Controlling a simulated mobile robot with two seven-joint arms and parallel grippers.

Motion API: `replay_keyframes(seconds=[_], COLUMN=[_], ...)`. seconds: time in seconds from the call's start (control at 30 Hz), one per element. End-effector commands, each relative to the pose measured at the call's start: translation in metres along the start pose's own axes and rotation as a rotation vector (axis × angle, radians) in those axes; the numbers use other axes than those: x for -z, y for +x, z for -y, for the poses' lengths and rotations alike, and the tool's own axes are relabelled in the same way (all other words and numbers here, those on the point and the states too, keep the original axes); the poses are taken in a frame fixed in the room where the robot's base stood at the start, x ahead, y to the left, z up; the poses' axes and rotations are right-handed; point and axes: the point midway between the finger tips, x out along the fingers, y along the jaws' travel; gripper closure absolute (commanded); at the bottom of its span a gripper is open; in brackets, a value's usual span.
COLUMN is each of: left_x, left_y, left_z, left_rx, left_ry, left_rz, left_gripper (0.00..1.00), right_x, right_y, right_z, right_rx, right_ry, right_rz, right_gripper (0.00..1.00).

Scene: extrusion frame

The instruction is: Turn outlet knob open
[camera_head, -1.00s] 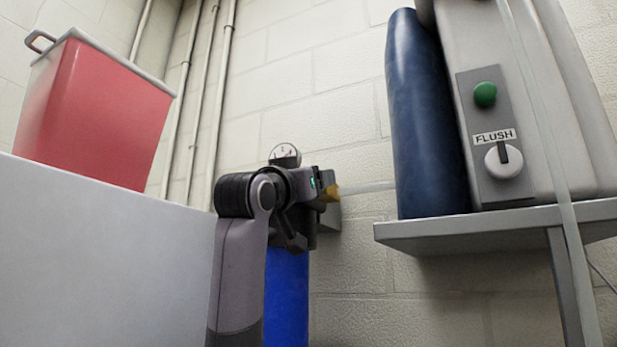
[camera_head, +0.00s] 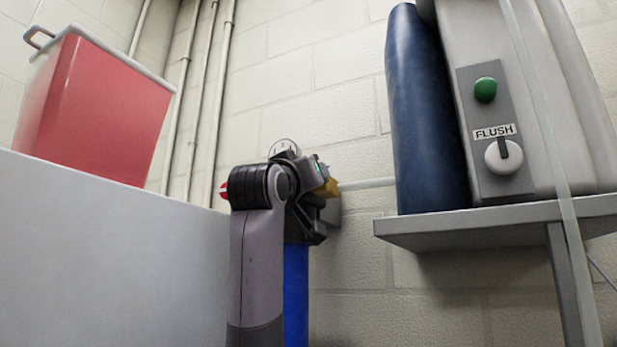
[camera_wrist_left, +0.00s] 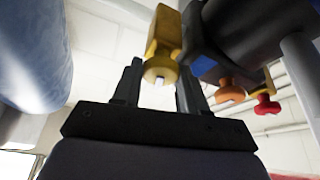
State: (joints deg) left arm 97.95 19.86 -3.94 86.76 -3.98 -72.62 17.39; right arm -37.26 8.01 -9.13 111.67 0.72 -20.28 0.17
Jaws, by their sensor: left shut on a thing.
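My left gripper (camera_wrist_left: 160,74) is shut on a yellow knob (camera_wrist_left: 162,60), which sits between its two dark fingers in the left wrist view. In the head view, my left wrist hides most of the fitting, and a yellow part (camera_head: 328,187) shows at the gripper's far end. An orange knob (camera_wrist_left: 229,92) and a red knob (camera_wrist_left: 266,105) hang from the dark fitting (camera_wrist_left: 255,35) to the right in the wrist view. I cannot read which knob is labelled as the outlet. My right gripper is not in view.
A blue cylinder (camera_head: 296,290) hangs below the fitting, and a round gauge (camera_head: 284,147) stands above it. A grey shelf (camera_head: 480,220) carries a dark blue cylinder (camera_head: 425,120) and a FLUSH unit (camera_head: 500,130).

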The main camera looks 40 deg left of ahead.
Motion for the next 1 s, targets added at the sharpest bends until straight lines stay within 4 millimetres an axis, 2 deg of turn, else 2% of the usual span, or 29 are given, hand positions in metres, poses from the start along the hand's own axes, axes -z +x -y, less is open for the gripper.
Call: replay_keyframes(seconds=[1.0], left_x=[0.0004], left_y=[0.0002], left_z=[-0.0029], left_rx=[0.368], left_ry=[-0.887], left_rz=[0.004], left_gripper=[0.88], right_x=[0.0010], right_y=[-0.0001], right_z=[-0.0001], right_rx=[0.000], right_ry=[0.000], right_rz=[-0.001], right_gripper=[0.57])
